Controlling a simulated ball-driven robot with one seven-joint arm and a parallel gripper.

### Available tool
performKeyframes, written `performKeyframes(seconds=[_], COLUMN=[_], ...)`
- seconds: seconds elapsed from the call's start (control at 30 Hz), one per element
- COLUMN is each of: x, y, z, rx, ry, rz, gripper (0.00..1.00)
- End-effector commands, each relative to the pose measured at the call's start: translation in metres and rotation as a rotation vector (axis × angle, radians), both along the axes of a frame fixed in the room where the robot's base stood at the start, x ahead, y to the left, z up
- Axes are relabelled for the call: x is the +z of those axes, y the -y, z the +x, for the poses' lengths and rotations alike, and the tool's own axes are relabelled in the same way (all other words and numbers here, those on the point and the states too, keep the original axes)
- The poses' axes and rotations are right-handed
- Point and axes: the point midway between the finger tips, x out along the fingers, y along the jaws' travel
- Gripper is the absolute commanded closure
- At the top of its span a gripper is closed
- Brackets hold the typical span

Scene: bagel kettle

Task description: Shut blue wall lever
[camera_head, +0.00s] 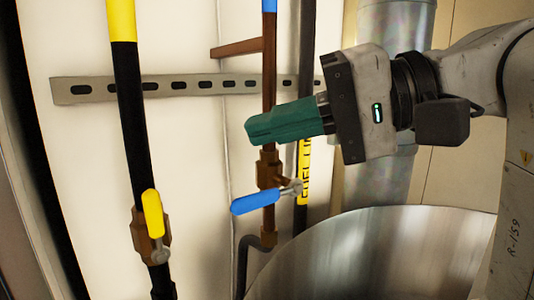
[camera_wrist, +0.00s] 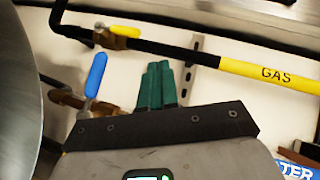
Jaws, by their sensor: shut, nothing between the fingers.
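The blue lever (camera_head: 255,201) sits on a brass valve (camera_head: 268,170) on a copper pipe (camera_head: 269,85) on the wall. In the head view its handle points left, crosswise to the upright pipe and slightly tilted. In the wrist view the blue lever (camera_wrist: 96,75) stands left of the fingers, apart from them. My gripper (camera_head: 250,128) has green fingers that are shut and empty. In the head view it appears above the lever, in front of the pipe. The wrist view shows the green fingertips (camera_wrist: 158,68) close together.
A black pipe with a yellow band carries a yellow lever (camera_head: 153,214) to the left; it also shows in the wrist view (camera_wrist: 126,31). A slotted metal rail (camera_head: 85,89) crosses the wall. A large steel kettle (camera_head: 370,250) stands below my arm at the right.

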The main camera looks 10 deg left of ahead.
Motion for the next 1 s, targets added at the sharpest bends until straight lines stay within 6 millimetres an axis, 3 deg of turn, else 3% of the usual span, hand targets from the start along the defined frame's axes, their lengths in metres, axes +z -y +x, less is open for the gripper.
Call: performKeyframes(seconds=[0.2,0.4,1.0], x=[0.026,0.039,0.040], y=[0.021,0.029,0.030], z=[-0.018,-0.027,-0.028], rx=[-0.004,-0.003,-0.002], ry=[0.006,0.003,0.002], rz=[0.001,0.001,0.001], gripper=[1.00,1.00,1.00])
